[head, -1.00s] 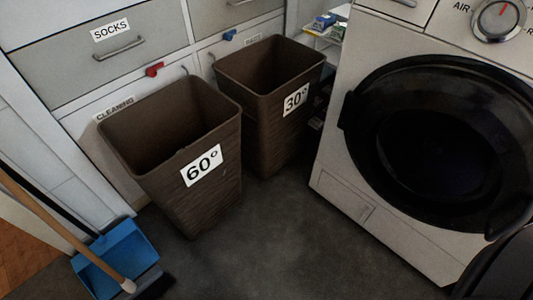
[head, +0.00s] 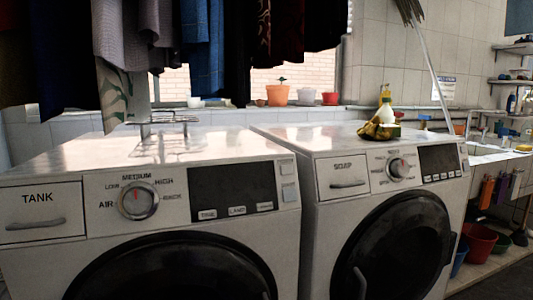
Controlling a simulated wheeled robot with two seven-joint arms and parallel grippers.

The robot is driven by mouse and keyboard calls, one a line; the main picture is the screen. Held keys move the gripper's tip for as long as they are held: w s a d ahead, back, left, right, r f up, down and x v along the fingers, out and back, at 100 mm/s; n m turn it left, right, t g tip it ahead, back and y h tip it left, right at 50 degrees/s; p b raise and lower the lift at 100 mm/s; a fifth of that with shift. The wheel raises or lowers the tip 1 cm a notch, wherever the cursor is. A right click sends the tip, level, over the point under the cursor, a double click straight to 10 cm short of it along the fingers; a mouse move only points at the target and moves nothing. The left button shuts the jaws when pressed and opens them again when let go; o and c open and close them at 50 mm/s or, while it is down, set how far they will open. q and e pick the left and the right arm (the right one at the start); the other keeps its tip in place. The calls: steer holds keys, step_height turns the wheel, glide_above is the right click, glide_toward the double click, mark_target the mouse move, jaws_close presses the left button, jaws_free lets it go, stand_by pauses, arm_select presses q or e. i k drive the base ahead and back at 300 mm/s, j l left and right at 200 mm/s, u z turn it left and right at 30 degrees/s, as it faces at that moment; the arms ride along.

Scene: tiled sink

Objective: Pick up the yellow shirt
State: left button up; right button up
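I cannot make out a yellow shirt for certain. Several dark, grey and blue garments (head: 203,45) hang across the top of the view, none clearly yellow. Neither of my grippers is in view.
Two white front-loading machines stand side by side, the left one (head: 150,235) and the right one (head: 330,215). A wire rack (head: 170,118) sits on the left top. Pots (head: 277,95) line the sill. A sink (head: 485,148) is at the right, with buckets (head: 480,243) below.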

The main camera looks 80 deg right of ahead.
mark_target(375, 128)
steer(key=z, duration=3.2)
